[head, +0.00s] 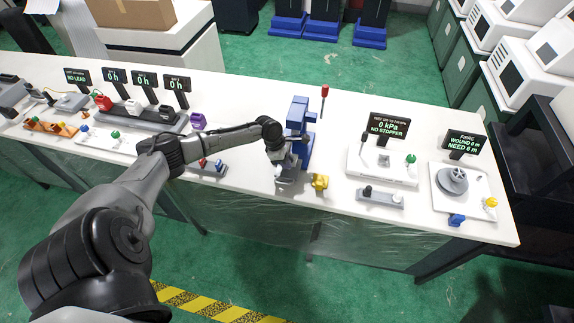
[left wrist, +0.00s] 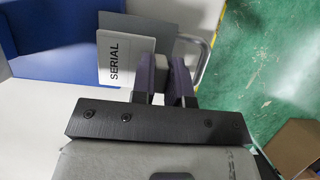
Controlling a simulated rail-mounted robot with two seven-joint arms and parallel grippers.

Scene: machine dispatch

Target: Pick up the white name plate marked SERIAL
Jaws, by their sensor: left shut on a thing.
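The white name plate (left wrist: 116,65) marked SERIAL shows in the left wrist view, just left of my fingers, its lettering turned sideways. My left gripper (left wrist: 161,69) has its dark fingers shut on a small pale block at the plate's right edge, which looks like the plate's grip. A grey flat panel (left wrist: 172,45) lies beyond the plate. In the head view my left gripper (head: 287,172) is low at the foot of the blue press (head: 298,118), near the bench's front edge. The plate cannot be made out there. My right gripper is not in view.
A yellow part (head: 320,182) sits close to the right of my left gripper on the white bench (head: 340,100). A red-handled tool (head: 324,92) stands behind. A stopper station (head: 385,165) and a winding station (head: 465,190) are farther right. A grey tray (head: 208,168) lies left.

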